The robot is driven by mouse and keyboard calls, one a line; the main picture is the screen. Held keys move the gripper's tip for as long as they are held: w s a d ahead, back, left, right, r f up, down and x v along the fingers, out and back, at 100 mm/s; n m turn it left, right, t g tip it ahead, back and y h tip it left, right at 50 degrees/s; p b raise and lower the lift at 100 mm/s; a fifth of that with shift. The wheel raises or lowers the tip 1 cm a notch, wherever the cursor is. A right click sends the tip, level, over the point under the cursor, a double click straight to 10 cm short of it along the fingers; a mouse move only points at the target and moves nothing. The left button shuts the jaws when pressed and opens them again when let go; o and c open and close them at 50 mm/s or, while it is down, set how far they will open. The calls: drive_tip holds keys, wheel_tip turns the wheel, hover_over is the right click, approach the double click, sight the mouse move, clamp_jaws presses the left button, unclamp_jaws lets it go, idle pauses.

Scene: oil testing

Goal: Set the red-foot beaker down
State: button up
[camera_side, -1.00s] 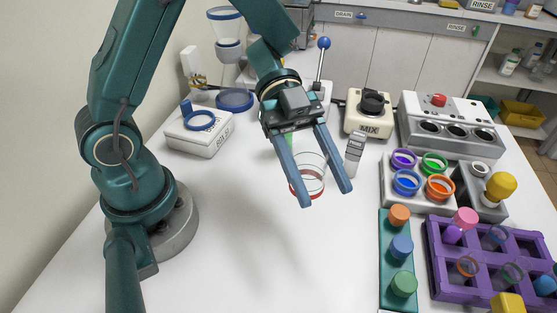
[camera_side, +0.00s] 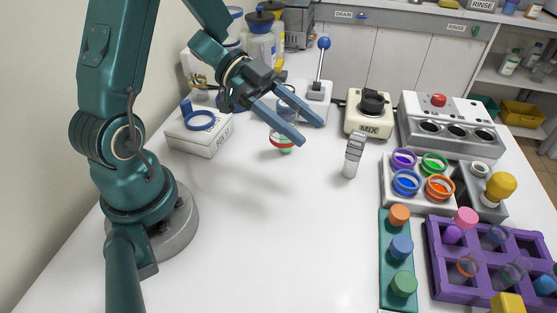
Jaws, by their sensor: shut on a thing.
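My gripper (camera_side: 311,134) is shut on the clear red-foot beaker (camera_side: 281,137), with its long blue fingers on either side of it. The beaker's red foot shows below the nearer finger, and part of its clear wall shows between the fingers. The fingers hide much of the beaker. A small green and pale thing (camera_side: 285,149) shows just under or behind the foot. I cannot tell whether the beaker touches anything below.
A white box (camera_side: 199,140) with a blue ring stands left of the beaker. A lever device (camera_side: 317,104) and the MIX unit (camera_side: 369,126) stand behind. The white table's front middle is clear.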

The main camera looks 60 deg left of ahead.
drive_tip(key=d+f, duration=0.2)
drive_tip(key=d, duration=0.1)
drive_tip(key=d+f, duration=0.2)
drive_tip(key=d, duration=0.1)
drive_tip(key=d+f, duration=0.1)
drive_tip(key=d, duration=0.2)
drive_tip(key=shift+w+d+f, duration=0.2)
drive_tip(key=shift+w+f, duration=0.05)
drive_tip(key=shift+f, duration=0.15)
drive_tip(key=shift+a+f, duration=0.1)
drive_tip(key=shift+f, duration=1.75)
drive_tip(key=shift+f, duration=0.2)
drive_tip(key=o, duration=1.4)
drive_tip(key=shift+c, duration=0.2)
drive_tip(key=shift+r, duration=0.2)
drive_tip(key=v, duration=1.2)
